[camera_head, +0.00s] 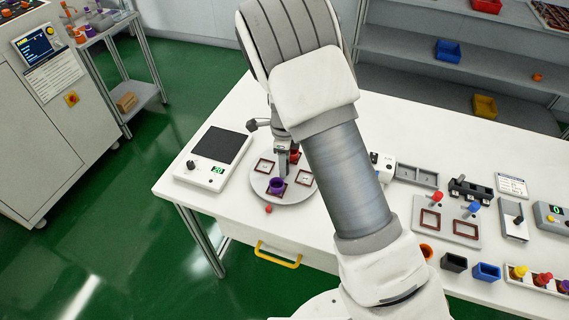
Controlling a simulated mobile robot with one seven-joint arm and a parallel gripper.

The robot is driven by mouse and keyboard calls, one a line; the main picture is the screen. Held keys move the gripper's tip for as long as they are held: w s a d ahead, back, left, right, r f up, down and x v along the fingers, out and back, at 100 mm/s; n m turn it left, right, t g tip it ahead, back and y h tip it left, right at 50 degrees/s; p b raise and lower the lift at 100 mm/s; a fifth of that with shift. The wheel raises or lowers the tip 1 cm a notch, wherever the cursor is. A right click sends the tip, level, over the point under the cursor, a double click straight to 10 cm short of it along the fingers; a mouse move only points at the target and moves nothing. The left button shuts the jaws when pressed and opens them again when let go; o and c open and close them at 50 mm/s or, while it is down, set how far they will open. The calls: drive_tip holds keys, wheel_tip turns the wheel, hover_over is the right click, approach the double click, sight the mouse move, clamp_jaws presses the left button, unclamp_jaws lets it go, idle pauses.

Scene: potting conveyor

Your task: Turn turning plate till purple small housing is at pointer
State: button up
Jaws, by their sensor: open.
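The turning plate (285,198) is a pale round disc near the left end of the white table, with square dark-red-framed nests. A purple small housing (277,186) stands on its front-left part, open top up. A red housing (295,155) stands toward the back, partly hidden. A small red mark (268,209) lies just off the plate's front edge and looks like the pointer; the purple housing is close behind it, slightly right. My gripper (283,168) is open, with a grey finger over the plate just behind the purple housing. Contact cannot be told.
A scale-like device (205,170) with a dark top stands left of the plate. Right of my arm are a fixture board (447,231), several coloured housings and a switch box (513,222). A yellow drawer handle (278,256) sticks out below the table's front edge.

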wheel_tip(320, 180, up, 17)
drive_tip(key=shift+p, duration=0.4)
drive_tip(key=s+d+r+n+t+y, duration=0.2)
drive_tip(key=s+d+r+n, duration=0.7)
drive_tip(key=s+r, duration=0.25)
drive_tip(key=s+d+r+n+t+h, duration=0.2)
drive_tip(key=s+d+n, duration=0.3)
drive_tip(key=s+n, duration=0.6)
drive_tip(key=s+t, duration=0.1)
drive_tip(key=s, duration=0.1)
drive_tip(key=shift+s+d+r+t, duration=0.15)
drive_tip(key=shift+s+r+t, duration=0.05)
drive_tip(key=shift+s+t, duration=0.1)
